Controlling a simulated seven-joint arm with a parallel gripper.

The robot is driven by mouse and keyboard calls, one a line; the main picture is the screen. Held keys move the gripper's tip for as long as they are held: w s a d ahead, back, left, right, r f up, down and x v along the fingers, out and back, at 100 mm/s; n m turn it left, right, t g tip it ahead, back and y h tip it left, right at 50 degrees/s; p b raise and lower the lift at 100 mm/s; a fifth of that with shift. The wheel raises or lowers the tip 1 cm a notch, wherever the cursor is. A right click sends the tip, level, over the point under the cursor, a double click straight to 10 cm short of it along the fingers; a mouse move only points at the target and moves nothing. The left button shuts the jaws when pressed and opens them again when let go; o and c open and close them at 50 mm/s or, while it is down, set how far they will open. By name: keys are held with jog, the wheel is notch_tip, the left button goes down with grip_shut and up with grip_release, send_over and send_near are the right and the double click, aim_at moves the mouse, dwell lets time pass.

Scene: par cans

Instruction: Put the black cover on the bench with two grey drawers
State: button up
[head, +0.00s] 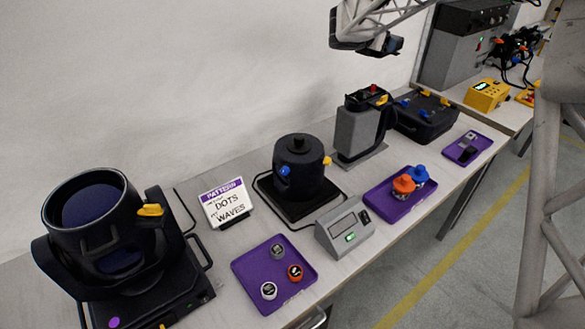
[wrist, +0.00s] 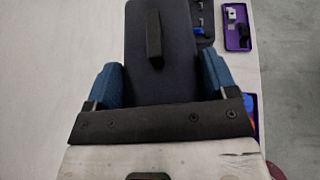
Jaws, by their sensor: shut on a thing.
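My gripper (head: 388,44) hangs high above the back of the long bench (head: 215,265). In the wrist view its two blue fingers (wrist: 160,82) are shut on the black cover (wrist: 177,65), a flat dark panel with a raised bar-like handle. The panel reaches out past the fingertips to the top of that view. In the head view the cover is small and hard to tell from the dark gripper. I cannot make out two grey drawers; only a metal handle-like edge (head: 318,318) shows under the bench's front.
Below my gripper stands a grey-and-black device (head: 358,130), with an open black case (head: 425,112) beside it. A round black unit (head: 300,165), a purple tray (head: 270,250), a display box (head: 345,232) and a large lamp (head: 90,225) fill the left. A second bench (head: 515,118) stands right.

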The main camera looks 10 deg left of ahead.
jog(key=w+d+f+n+t+y, duration=0.2)
jog(key=d+f+n, duration=0.1)
jog(key=d+f, duration=0.2)
jog(key=n+g+y, duration=0.3)
jog(key=n+y, duration=1)
jog(key=y, duration=0.2)
send_over(430, 169)
notch_tip(430, 169, down, 25)
jog(key=shift+r, duration=0.2)
dwell(1.0)
dwell(0.5)
jog(key=shift+f, duration=3.1)
jog(key=shift+f, duration=0.15)
jog(key=shift+f, duration=1.75)
